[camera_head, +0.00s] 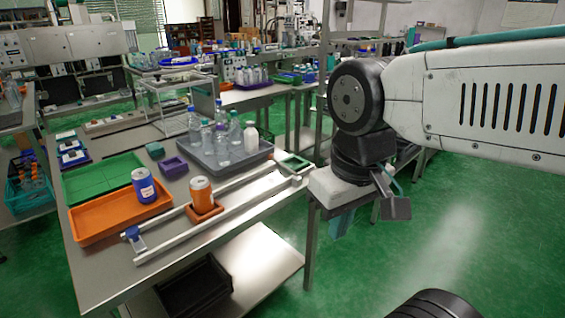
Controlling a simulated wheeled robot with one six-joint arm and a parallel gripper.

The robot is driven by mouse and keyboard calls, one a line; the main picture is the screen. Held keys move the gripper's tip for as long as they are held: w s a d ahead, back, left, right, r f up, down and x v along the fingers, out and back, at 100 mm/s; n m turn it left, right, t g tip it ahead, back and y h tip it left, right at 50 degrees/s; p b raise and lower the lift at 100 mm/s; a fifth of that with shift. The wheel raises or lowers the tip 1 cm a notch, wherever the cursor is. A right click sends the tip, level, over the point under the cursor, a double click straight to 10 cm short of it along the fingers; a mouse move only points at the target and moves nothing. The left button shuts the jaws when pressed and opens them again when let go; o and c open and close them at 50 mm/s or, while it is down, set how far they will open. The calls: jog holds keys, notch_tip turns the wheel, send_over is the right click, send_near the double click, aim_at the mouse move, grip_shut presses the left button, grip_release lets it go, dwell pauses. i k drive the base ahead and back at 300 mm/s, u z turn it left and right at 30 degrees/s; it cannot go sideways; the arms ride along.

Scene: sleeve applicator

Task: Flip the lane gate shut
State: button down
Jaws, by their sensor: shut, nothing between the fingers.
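A lane of two pale parallel rails (236,205) runs along the near side of the grey table. At its left end is a small blue and grey bracket (133,237); at its right end is a green-edged frame (292,163). I cannot tell which of these is the gate or how it stands. An orange can (201,190) stands in an orange holder (204,213) between the rails. My gripper (341,226) hangs right of the table, apart from the lane, pointing down. It is shut and empty; its fingertips show only small.
A grey tray of bottles (257,157), a purple box (174,167), a green tray (85,184) and an orange tray (88,224) with a blue can (144,186) lie behind the lane. A dark bin (194,290) sits on the lower shelf. Green floor at right is open.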

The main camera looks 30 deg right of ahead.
aim_at(270, 157)
jog(key=u, duration=0.1)
jog(key=k, duration=0.45)
jog(key=z, duration=0.85)
jog(key=i, duration=1.5)
jog(key=u, duration=0.75)
jog(key=i, duration=0.4)
jog(key=u, duration=0.4)
